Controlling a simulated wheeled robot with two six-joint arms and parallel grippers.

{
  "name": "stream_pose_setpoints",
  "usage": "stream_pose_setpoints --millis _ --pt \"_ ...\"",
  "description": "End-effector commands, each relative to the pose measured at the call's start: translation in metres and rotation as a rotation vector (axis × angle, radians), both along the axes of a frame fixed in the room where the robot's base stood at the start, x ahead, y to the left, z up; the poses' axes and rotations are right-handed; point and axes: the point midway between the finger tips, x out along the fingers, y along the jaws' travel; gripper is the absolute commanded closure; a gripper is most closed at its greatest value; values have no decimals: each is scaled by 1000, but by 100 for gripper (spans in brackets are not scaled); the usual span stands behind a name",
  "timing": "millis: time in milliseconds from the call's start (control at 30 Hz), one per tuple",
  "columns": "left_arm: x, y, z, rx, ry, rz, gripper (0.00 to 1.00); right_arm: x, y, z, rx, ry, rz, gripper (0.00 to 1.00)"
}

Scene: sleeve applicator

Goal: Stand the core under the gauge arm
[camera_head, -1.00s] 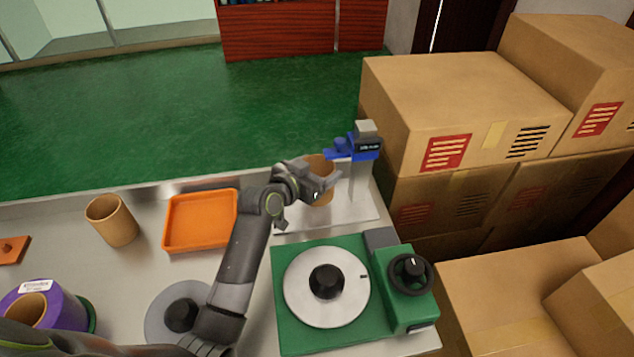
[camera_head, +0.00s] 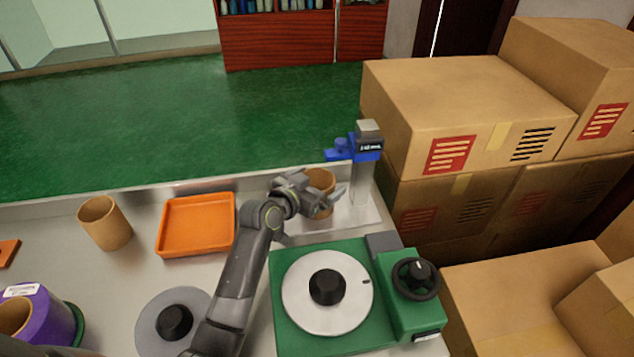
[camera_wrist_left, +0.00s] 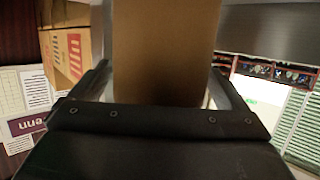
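The core (camera_head: 321,179), a brown cardboard tube, is upright between the fingers of my left gripper (camera_head: 328,199). In the left wrist view the core (camera_wrist_left: 165,50) fills the space between the fingers, which appear to press on its sides. The blue gauge arm (camera_head: 338,154) sticks out left from its post (camera_head: 361,185) on a pale base plate (camera_head: 345,222). The core's top is below and slightly left of the arm's tip. I cannot tell whether the core's bottom touches the plate. My right gripper is not in view.
A green machine with a round turntable (camera_head: 300,300) and a black handwheel (camera_head: 415,278) stands in front of the gauge. An orange tray (camera_head: 197,225), another brown tube (camera_head: 105,222) and a purple roll (camera_head: 45,310) are left. Cardboard boxes (camera_head: 470,110) are stacked right.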

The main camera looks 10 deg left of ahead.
Motion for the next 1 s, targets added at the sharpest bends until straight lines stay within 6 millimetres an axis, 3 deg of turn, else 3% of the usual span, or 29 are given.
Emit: stream_pose_setpoints --millis 433,733,1000 --pt "-7 3 8 0 1 1 2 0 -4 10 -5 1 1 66" --pt "-57 24 27 1 2 1 2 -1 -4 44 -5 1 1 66" --pt "-95 41 37 2 0 1 2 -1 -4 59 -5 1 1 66"
